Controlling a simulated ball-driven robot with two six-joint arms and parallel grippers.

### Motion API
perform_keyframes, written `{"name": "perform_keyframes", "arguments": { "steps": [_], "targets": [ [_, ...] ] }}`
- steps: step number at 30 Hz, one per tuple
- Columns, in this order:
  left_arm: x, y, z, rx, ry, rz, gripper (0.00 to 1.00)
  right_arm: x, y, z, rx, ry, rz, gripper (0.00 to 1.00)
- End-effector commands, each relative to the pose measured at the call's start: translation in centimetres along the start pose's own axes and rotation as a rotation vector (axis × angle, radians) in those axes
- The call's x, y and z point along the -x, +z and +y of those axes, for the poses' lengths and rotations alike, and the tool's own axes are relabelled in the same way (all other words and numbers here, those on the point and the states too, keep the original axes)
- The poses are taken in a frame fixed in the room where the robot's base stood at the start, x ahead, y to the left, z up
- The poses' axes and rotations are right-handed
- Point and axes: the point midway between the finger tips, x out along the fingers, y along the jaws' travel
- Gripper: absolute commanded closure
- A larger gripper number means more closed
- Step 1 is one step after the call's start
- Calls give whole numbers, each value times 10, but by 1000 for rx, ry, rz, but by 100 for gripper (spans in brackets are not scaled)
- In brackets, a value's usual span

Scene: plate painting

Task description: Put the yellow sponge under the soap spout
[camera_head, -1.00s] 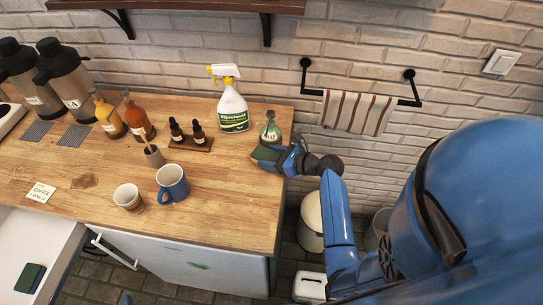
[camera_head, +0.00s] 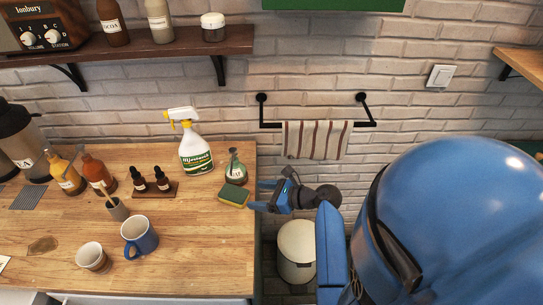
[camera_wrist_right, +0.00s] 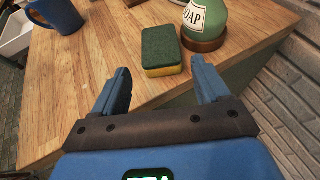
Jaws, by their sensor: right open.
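The sponge (camera_head: 234,195), green on top and yellow below, lies flat on the wooden counter, just in front of the green soap bottle (camera_head: 236,172). In the right wrist view the sponge (camera_wrist_right: 161,52) lies beside the soap bottle (camera_wrist_right: 205,22), whose label and round wooden base show; the spout is out of that view. My right gripper (camera_head: 262,197) is open and empty at the counter's right edge, just right of the sponge. In the right wrist view its two fingers (camera_wrist_right: 160,90) are apart, with the sponge beyond their tips. My left gripper is not in view.
A white spray bottle (camera_head: 195,153) stands left of the soap. Two dropper bottles on a small wooden tray (camera_head: 153,191), a blue mug (camera_head: 139,236) and a small cup (camera_head: 92,257) stand further left. A striped towel (camera_head: 314,140) hangs right; a bin (camera_head: 297,252) stands below.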

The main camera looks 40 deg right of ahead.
Motion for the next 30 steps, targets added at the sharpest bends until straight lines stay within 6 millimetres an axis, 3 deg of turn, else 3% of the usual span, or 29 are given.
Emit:
{"name": "perform_keyframes", "arguments": {
  "steps": [3, 9, 30],
  "targets": [
    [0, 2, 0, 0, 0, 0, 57, 18, -1, -1, -1, -3, 0, 25],
    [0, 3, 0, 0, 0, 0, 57, 34, 0, 0, 0, -1, 0, 25],
    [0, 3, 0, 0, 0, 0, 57, 38, 0, 0, 0, 1, 0, 25]
  ]
}}
